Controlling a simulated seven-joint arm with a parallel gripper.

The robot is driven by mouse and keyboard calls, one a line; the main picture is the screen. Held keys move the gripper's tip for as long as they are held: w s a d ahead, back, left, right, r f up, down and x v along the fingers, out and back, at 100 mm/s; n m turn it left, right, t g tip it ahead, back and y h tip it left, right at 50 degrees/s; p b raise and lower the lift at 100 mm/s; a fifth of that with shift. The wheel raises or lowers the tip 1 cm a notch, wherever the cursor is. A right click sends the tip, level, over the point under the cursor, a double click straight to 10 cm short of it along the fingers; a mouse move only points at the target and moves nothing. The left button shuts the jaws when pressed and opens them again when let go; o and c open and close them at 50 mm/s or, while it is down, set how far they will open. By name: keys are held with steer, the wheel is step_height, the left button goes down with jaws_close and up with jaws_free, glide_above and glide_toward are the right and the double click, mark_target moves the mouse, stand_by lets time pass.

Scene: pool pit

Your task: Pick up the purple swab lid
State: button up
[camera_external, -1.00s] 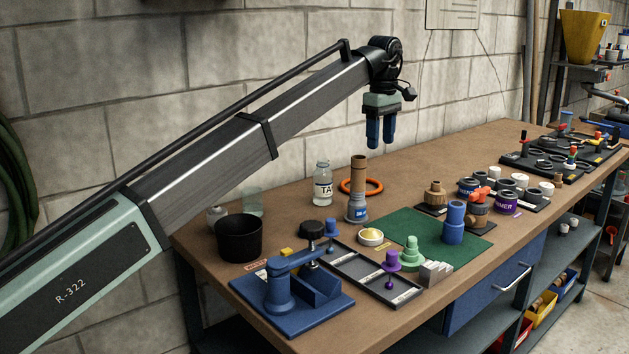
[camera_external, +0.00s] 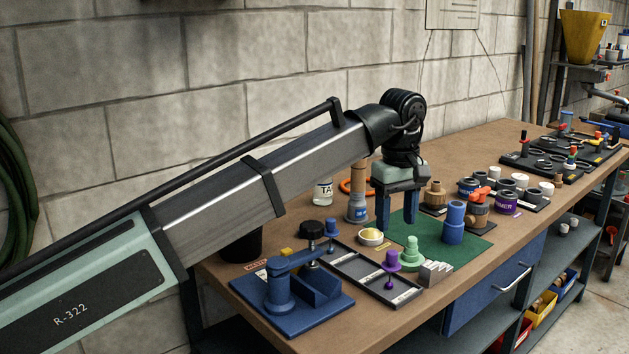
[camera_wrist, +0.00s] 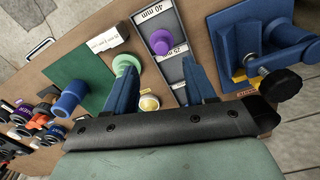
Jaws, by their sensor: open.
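The purple swab lid (camera_external: 390,260) sits upright at the right end of the grey sectioned tray (camera_external: 345,257), with a small purple ball-like part below its disc. In the wrist view the purple lid (camera_wrist: 159,42) shows from above, on the tray near the "40 mm" label. My gripper (camera_external: 397,226) is open and empty, above the green mat behind the lid. In the wrist view its two blue fingers (camera_wrist: 163,88) are spread apart, with the lid beyond them and between their lines.
A green stepped piece (camera_external: 409,254) stands close to the lid's right, beside a grey block (camera_external: 436,272). A blue clamp fixture (camera_external: 283,295) stands left of the tray. A blue cylinder (camera_external: 454,222) stands on the green mat (camera_external: 475,240). A yellow-topped dish (camera_external: 370,237) is behind the tray.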

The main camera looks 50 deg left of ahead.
mark_target(392, 261)
step_height(392, 261, down, 13)
steer(key=shift+f, duration=0.1)
stand_by(0.7)
steer(key=shift+c, duration=0.5)
steer(key=c, duration=0.7)
